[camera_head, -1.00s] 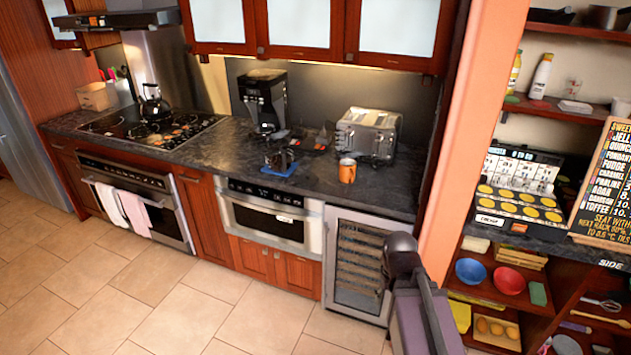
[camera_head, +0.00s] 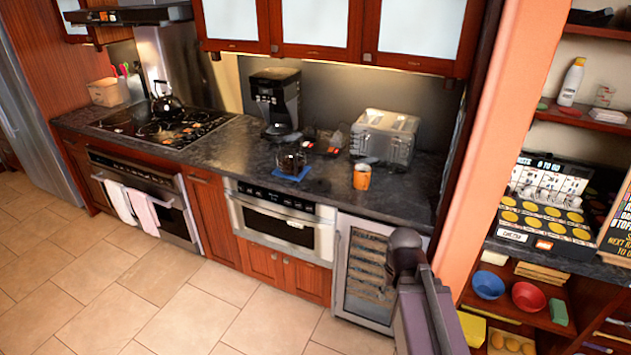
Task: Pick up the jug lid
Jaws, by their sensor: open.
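A dark glass jug (camera_head: 291,160) stands on a blue mat (camera_head: 291,174) on the counter, in front of the black coffee maker (camera_head: 274,100). I cannot make out a separate jug lid at this size; whether one is on the jug is unclear. My arm shows at the lower right, in front of the glass-fronted cooler. My gripper cannot be made out in this view.
A silver toaster (camera_head: 385,137) and an orange mug (camera_head: 361,177) stand right of the jug. A kettle (camera_head: 166,103) sits on the stove at left. An orange wall post (camera_head: 500,130) bounds the counter's right end. The tiled floor (camera_head: 130,285) in front is clear.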

